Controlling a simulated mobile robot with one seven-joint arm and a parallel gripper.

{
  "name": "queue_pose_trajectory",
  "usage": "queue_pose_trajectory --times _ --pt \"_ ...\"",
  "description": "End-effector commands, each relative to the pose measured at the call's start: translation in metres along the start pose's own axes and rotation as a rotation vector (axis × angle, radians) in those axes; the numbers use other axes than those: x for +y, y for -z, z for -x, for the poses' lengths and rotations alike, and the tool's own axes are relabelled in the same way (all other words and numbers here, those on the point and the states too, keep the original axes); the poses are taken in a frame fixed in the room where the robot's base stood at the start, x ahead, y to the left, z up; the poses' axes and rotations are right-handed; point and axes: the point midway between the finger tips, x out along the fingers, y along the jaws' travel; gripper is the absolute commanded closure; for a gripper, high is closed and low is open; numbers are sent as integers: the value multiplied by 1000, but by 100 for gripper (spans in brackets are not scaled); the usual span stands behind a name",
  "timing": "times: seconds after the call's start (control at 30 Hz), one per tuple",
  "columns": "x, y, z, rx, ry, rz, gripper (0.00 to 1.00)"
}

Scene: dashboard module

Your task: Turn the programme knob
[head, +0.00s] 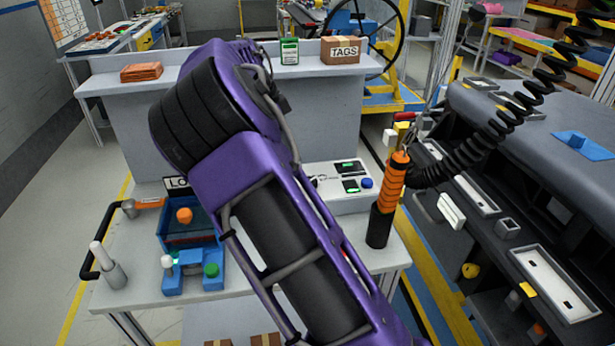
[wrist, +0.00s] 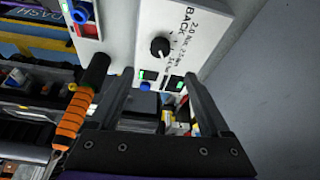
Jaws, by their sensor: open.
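The programme knob (wrist: 160,47) is a round black dial with a white pointer mark. It sits on a white control panel (wrist: 208,28) with printed lettering and tick marks around the dial. In the wrist view my gripper (wrist: 158,76) is open and empty. Its two fingers point toward the panel, with the knob beyond the tips, between their lines and apart from them. In the head view the white control box (head: 345,197) stands on the bench, its left part covered by my purple arm. My gripper is hidden behind the arm there, and the knob cannot be made out clearly.
Two lit green displays and a blue button (wrist: 145,86) lie near the knob. An orange-handled tool (head: 391,187) with a coiled black cable stands right of the box. A blue fixture (head: 195,284) is left of my arm. The dark dashboard (head: 520,240) is at right.

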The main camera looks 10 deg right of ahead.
Motion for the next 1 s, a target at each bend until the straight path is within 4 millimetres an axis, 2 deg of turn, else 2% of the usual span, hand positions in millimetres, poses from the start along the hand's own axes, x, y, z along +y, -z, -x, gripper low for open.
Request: queue_pose_trajectory --times 0.03,0.3,0.5,0.7,1.0 --pt "1 0 -13 2 -4 0 19" --pt "1 1 -72 1 -4 -1 19" --pt "1 0 -105 1 -3 -1 19" --pt "1 1 -120 1 -1 -1 19" --pt "0 1 -121 0 0 -1 19"
